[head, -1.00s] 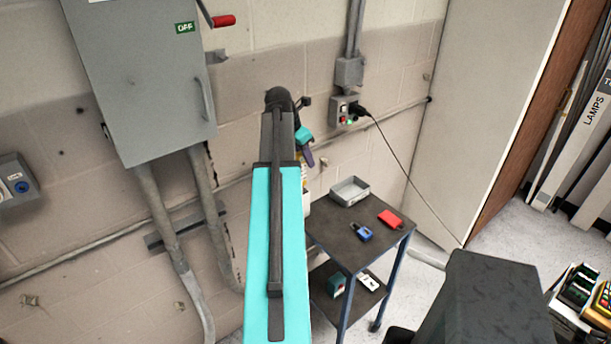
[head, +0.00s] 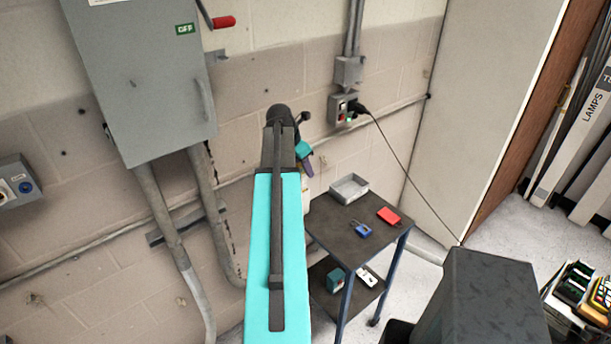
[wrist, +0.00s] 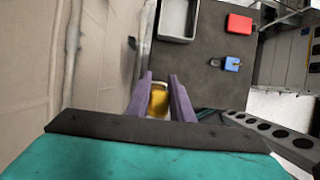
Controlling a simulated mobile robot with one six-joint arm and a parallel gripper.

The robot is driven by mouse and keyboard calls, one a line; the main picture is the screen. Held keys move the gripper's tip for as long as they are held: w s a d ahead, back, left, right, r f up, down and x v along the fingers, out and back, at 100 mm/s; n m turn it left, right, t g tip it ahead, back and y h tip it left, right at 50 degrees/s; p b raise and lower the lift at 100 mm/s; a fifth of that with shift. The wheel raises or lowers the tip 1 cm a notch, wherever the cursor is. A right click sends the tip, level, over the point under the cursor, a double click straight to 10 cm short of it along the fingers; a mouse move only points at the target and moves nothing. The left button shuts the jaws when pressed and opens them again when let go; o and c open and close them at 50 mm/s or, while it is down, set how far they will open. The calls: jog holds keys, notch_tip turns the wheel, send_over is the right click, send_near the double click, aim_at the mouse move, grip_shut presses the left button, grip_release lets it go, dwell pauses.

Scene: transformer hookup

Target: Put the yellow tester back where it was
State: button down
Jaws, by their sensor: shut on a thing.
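The yellow tester (wrist: 159,101) sits between the two purple fingers of my gripper (wrist: 160,88) in the wrist view. My gripper is shut on it. Only the tester's yellow face and paler far end show; the fingers cover its sides. In the head view my gripper (head: 306,165) is mostly hidden behind my teal arm, near the wall and above the back left of the dark trolley (head: 335,232). I cannot make out the tester clearly there. In the wrist view the trolley top (wrist: 205,85) lies ahead and to the right of the fingers.
On the trolley top are a grey tray (head: 349,188), a red object (head: 388,216) and a blue padlock (head: 362,230). A teal box (head: 336,280) is on its lower shelf. A grey switch box (head: 140,80) and conduits (head: 205,205) are on the wall, left of my arm.

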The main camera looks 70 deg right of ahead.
aim_at(305, 175)
jog(key=shift+f+p, duration=0.55)
jog(key=shift+f, duration=1.15)
jog(key=c, duration=1.6)
grip_release()
jog(key=shift+o, duration=0.2)
jog(key=shift+r, duration=0.1)
jog(key=shift+b+v, duration=2.4)
jog(key=shift+v, duration=3.5)
jog(key=shift+a, duration=0.15)
